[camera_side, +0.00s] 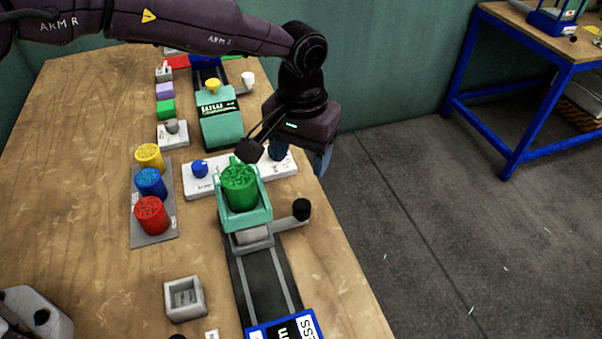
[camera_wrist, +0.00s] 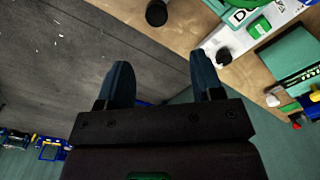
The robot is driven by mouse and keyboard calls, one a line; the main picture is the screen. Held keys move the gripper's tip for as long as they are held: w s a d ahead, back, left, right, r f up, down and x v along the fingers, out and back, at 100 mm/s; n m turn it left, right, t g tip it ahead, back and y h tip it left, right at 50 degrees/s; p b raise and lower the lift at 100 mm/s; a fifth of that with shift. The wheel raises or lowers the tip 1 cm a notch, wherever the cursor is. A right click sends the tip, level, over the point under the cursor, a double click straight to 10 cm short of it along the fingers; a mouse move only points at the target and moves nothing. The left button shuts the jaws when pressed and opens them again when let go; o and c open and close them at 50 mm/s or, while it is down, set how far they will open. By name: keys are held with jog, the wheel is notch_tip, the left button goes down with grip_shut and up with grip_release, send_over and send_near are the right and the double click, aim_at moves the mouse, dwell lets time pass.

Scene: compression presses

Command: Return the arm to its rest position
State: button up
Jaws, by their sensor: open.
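My gripper (camera_wrist: 165,85) is open in the wrist view, with its two dark blue fingers apart and nothing between them. Beyond the fingers the wrist view shows grey floor and the table's edge. In the side view my gripper (camera_side: 318,160) hangs over the right edge of the wooden table, tilted, right of the teal press. My arm reaches in from the upper left, above the table. A green cylinder (camera_side: 240,188) stands in a teal holder (camera_side: 260,216) on a dark rail, apart from my gripper.
A lever with a black knob (camera_side: 301,209) sticks out right of the holder. A grey rack (camera_side: 152,240) holds yellow, blue and red cylinders. A white panel (camera_side: 228,178) with knobs lies behind the green cylinder. A grey square box (camera_side: 185,298) stands in front.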

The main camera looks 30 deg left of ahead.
jog(key=shift+r, duration=0.6)
jog(key=s+a+r+t, duration=0.1)
jog(key=s+a+r, duration=0.2)
jog(key=a+r, duration=0.55)
jog(key=s+a+r+t, duration=0.1)
jog(key=s+a+r, duration=0.2)
jog(key=a+r, duration=0.5)
jog(key=s+a+t, duration=0.1)
jog(key=s+a, duration=0.3)
jog(key=s, duration=0.3)
jog(key=s+a+r+t, duration=0.1)
jog(key=s+a, duration=0.3)
jog(key=s, duration=0.2)
jog(key=s+a+r+t, duration=0.1)
jog(key=s+a, duration=0.3)
jog(key=s, duration=0.3)
jog(key=shift+s+t, duration=0.3)
